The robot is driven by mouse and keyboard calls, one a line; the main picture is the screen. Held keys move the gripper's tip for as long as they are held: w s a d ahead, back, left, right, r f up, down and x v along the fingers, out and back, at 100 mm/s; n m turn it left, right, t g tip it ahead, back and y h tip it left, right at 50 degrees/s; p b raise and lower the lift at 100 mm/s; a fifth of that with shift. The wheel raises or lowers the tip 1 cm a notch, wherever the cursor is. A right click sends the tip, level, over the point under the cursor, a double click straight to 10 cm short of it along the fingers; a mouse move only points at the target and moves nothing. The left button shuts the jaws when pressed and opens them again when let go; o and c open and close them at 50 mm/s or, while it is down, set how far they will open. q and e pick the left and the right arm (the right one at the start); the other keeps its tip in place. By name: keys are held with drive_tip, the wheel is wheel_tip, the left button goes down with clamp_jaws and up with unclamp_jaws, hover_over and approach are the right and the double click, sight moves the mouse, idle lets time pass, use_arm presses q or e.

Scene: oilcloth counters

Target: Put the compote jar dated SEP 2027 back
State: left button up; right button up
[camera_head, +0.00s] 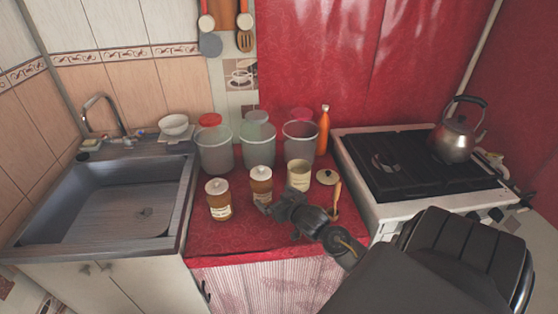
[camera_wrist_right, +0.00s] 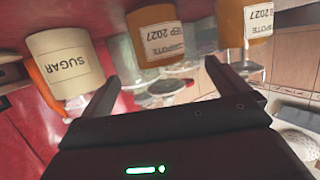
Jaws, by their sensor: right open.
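The compote jar dated SEP 2027 (camera_head: 261,184) is an amber jar with a pale lid, standing in the middle of a row of three on the red counter. My left gripper is out of view.
A lidless SUGAR jar (camera_head: 299,175) stands right of the SEP jar, with a loose lid (camera_head: 327,177) beside it. Several clear buckets (camera_head: 215,155) and an orange bottle (camera_head: 323,130) line the back. The sink (camera_head: 110,205) is left, the stove (camera_head: 420,165) right.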

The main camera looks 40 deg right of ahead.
drive_tip(key=shift+v, duration=1.1)
